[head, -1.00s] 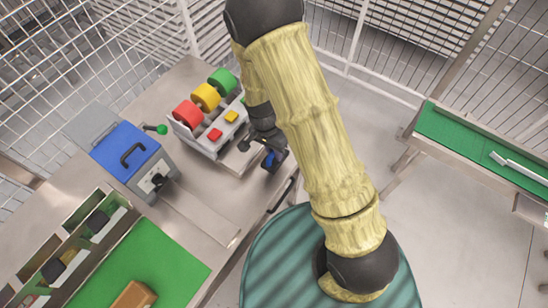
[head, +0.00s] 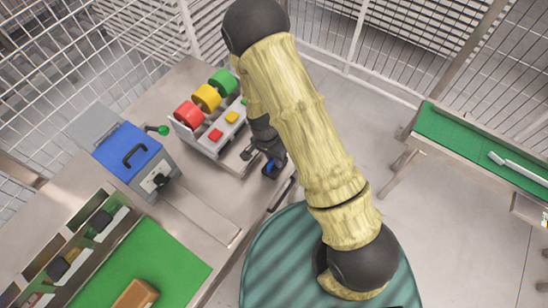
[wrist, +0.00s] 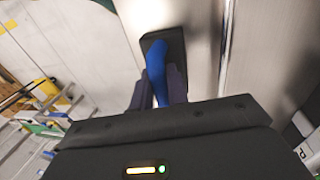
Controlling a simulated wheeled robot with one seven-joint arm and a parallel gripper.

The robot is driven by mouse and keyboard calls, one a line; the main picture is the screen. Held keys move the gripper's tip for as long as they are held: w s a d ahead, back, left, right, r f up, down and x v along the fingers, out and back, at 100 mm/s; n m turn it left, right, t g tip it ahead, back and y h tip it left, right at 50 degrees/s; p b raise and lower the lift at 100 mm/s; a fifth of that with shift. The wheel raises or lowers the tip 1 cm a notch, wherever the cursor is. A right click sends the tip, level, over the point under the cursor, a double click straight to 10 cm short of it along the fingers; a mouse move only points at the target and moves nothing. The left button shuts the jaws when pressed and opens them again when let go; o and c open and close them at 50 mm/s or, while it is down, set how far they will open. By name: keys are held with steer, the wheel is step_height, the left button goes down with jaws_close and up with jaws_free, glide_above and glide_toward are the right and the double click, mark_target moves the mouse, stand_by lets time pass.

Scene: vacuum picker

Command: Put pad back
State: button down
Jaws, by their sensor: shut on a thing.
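My gripper (wrist: 157,92) is shut on a blue curved stem that joins a black pad (wrist: 176,46). The pad is beyond the fingertips in the wrist view, and the stem (wrist: 154,66) runs between the two dark fingers. In the head view my gripper (head: 268,164) is near the front edge of the metal table, to the right of the button box, with some blue of the held part (head: 269,167) showing. Whether the pad touches the tabletop cannot be told. A rack with compartments (head: 55,262) at the lower left holds several dark pieces.
A button box (head: 215,130) with red, yellow and green discs stands beside my gripper. A blue-topped machine (head: 128,150) with a green-knobbed lever stands left of it. A green mat (head: 165,255) bears a brown block (head: 135,295). A green-topped bench (head: 470,145) stands right.

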steer(key=shift+f, duration=0.15)
steer(key=c, duration=1.4)
jaws_free()
steer(key=shift+o, duration=0.2)
steer(key=shift+w+a+r, duration=0.15)
steer(key=shift+r, duration=0.4)
step_height(320, 180, up, 11)
steer(key=w+a+b, duration=0.1)
steer(key=b, duration=0.2)
steer(key=shift+a, duration=0.3)
steer(key=shift+d, duration=0.1)
